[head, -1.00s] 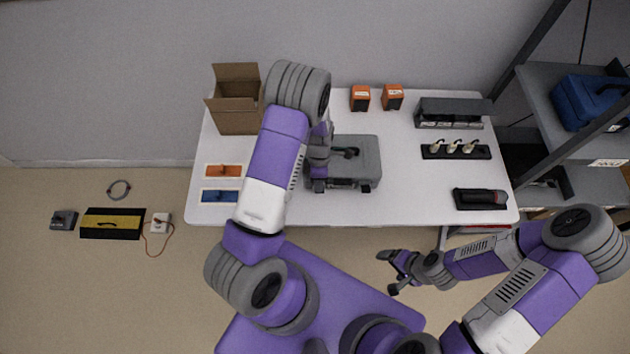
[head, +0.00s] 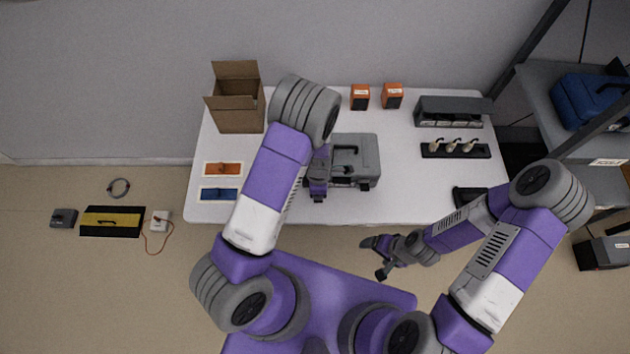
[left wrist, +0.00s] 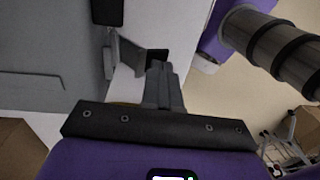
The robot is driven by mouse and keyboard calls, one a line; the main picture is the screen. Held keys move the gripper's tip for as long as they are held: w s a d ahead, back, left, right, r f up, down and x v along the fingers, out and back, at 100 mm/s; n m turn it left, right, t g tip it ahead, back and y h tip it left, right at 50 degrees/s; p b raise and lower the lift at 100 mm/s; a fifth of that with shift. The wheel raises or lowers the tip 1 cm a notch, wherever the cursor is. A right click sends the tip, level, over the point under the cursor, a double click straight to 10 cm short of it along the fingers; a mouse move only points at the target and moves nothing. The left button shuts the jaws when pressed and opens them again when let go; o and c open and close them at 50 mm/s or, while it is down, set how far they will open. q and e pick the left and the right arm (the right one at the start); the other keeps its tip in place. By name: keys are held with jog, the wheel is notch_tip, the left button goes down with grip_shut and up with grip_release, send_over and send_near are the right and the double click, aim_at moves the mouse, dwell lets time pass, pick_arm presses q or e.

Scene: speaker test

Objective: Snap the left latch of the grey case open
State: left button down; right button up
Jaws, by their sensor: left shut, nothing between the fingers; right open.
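The grey case (head: 366,148) lies closed on the white table, its handle on top and its front toward me. My left gripper (head: 318,196) is shut and empty at the left part of the case's front edge and hides that corner in the head view. In the left wrist view the shut fingers (left wrist: 160,72) point at a small dark block beside the grey case wall (left wrist: 45,70). I cannot tell whether they touch it, nor the left latch's state. My right gripper (head: 374,258) is open and empty, in front of the table.
A cardboard box (head: 237,108) stands left behind the case, with orange (head: 223,169) and blue (head: 219,194) panels nearer. Two orange boxes (head: 360,97), a black-grey unit (head: 450,112) and a switch strip (head: 456,150) stand right. A shelf (head: 545,90) rises beyond.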

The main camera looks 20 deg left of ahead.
pick_arm(q)
jog(key=shift+w+a, duration=0.1)
jog(key=shift+w+a+r, duration=0.15)
jog(key=shift+w+a, duration=0.1)
jog(key=shift+w, duration=0.35)
jog(key=shift+r, duration=0.1)
jog(key=shift+r+p, duration=0.2)
jog(key=shift+p, duration=0.15)
jog(key=r+p, duration=0.2)
jog(key=s+r+p, duration=0.1)
jog(key=shift+d+r, duration=0.15)
jog(key=shift+d, duration=0.1)
jog(key=s+d+r+p, duration=0.1)
jog(key=s+r, duration=0.3)
jog(key=r, duration=0.5)
jog(key=shift+d, duration=0.1)
